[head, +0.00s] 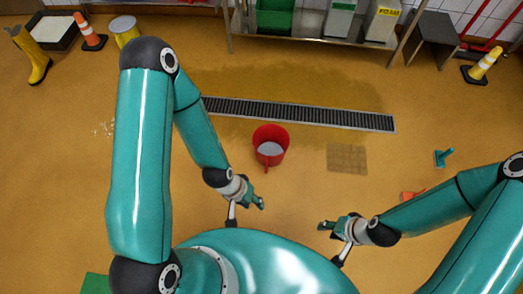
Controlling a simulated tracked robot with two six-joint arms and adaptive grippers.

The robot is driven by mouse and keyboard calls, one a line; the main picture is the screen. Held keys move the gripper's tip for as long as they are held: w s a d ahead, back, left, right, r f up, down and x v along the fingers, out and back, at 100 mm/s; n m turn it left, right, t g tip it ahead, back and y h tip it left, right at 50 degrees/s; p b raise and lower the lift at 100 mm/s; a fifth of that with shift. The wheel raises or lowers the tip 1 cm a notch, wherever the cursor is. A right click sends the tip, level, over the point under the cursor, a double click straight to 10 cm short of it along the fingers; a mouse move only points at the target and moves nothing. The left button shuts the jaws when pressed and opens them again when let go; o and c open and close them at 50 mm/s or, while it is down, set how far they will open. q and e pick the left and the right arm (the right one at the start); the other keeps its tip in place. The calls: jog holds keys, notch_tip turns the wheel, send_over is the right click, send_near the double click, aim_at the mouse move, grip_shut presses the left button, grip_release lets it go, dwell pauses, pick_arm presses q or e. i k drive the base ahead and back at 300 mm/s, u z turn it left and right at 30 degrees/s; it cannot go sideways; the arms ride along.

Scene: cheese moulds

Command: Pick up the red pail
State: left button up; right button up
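The red pail (270,146) stands upright on the ochre floor, near the middle of the head view. Its inside looks pale grey, and a red part juts from its near side. My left gripper (258,202) is nearer to me than the pail, just below it in the picture, and apart from it. My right gripper (326,226) is further right and nearer to me, also clear of the pail. Neither appears to hold anything. The fingers are too small to tell whether they are open or shut.
A drain grate (300,113) lies behind the pail. A brownish square grid (347,158) lies to its right. A teal tool (443,157) and an orange object (411,195) lie further right. A metal table (310,41) stands at the back.

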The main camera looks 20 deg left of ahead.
aim_at(270, 142)
jog(key=u, duration=0.1)
jog(key=k, duration=0.45)
jog(key=u, duration=0.25)
jog(key=i, duration=0.6)
jog(key=u, duration=1.4)
jog(key=i, duration=1.1)
